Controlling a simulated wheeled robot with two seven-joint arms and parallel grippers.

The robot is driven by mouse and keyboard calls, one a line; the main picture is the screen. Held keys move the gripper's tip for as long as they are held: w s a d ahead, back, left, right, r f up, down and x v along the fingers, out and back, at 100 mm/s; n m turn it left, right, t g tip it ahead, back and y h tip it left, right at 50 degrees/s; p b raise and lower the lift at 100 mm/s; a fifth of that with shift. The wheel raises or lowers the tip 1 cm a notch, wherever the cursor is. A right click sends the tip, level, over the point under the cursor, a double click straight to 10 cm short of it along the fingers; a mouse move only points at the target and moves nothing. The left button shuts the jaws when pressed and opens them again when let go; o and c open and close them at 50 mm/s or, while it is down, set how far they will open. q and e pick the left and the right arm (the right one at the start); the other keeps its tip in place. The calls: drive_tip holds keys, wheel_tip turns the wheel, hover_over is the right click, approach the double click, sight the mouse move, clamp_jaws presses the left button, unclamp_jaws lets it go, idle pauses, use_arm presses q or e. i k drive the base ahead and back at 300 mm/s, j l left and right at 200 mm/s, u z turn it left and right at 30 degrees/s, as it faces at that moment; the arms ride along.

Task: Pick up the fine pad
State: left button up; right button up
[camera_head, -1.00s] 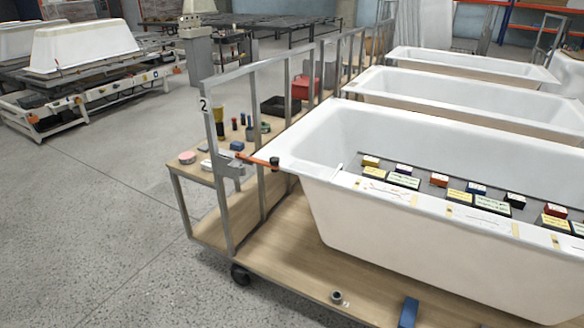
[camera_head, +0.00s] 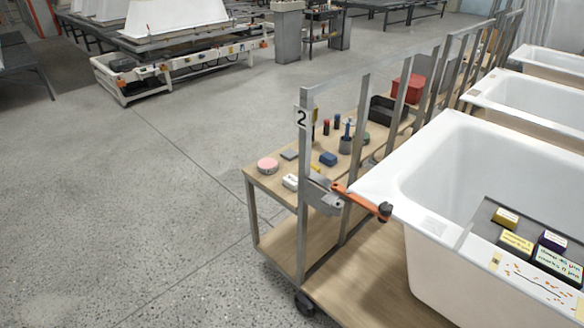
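Small labelled blocks sit on a dark grey board (camera_head: 483,226) inside the nearest white bathtub (camera_head: 425,160). They include a small yellow-sided block (camera_head: 506,217), a yellow-labelled block (camera_head: 515,243), a purple-topped block (camera_head: 552,241) and a block with a pale green label (camera_head: 558,263). I cannot tell which of these, if any, is the fine pad, as the labels are too small to read surely. A blue block (camera_head: 328,159) and a pink round item (camera_head: 267,165) lie on the wooden side shelf (camera_head: 262,182). Neither of my grippers shows in this view.
The tub stands on a wooden-decked cart with a metal frame post marked 2 (camera_head: 302,117). An orange lever (camera_head: 358,198) with a black knob juts from the post to the tub rim. A red box (camera_head: 408,89) stands further back. Open concrete floor (camera_head: 130,220) lies left.

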sight(290, 181)
drive_tip(key=z, duration=0.3)
drive_tip(key=i+j+z, duration=0.25)
drive_tip(key=z, duration=0.2)
drive_tip(key=i+j+z, duration=0.15)
drive_tip(key=j+z, duration=0.3)
